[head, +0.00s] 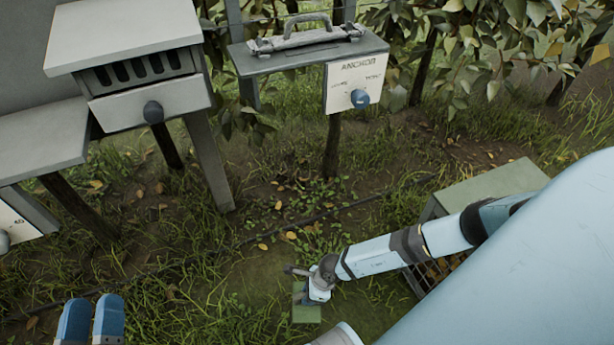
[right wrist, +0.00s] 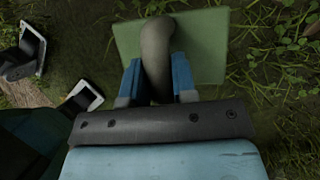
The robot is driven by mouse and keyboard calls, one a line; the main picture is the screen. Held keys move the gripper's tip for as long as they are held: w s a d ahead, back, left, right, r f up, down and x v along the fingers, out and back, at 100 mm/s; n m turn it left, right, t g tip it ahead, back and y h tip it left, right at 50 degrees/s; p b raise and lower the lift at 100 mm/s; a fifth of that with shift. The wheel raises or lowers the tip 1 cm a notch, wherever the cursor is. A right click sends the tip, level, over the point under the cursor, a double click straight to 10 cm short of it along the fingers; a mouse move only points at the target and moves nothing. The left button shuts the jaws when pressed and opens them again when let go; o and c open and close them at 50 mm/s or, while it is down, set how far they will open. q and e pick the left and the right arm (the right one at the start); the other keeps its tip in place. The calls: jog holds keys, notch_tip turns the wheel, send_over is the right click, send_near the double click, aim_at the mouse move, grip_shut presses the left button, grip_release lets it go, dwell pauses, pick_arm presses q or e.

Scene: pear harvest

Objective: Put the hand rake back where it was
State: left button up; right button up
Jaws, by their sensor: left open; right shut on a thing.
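In the right wrist view my right gripper (right wrist: 157,78) is shut on a thick grey-brown rounded handle, which I take to be the hand rake (right wrist: 157,45). Its tines do not show. Behind the handle is a flat green pad (right wrist: 205,45) on the ground. In the head view my right gripper (head: 305,287) is low over the same green pad (head: 307,314); whether the held thing touches the pad I cannot tell. My left gripper (head: 91,320) is open and empty at the bottom left, its blue fingers apart.
A post-mounted stand with an ANCHOR panel (head: 357,85) and blue knob carries a grey handled object (head: 305,38). A pale box with a slotted front (head: 150,95) stands left of it. A green-topped crate (head: 490,188) is partly behind my right arm. Grass and a dark hose cross the middle.

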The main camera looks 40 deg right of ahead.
notch_tip(320, 180, down, 19)
jog(key=b, duration=1.2)
jog(key=shift+r, duration=0.25)
jog(key=o, duration=0.9)
pick_arm(q)
jog(key=w+a+f+m+g+h, duration=0.1)
jog(key=w+f+m, duration=0.2)
jog(key=f+m, duration=0.2)
notch_tip(320, 180, down, 3)
jog(key=shift+f, duration=0.15)
jog(key=shift+w, duration=0.1)
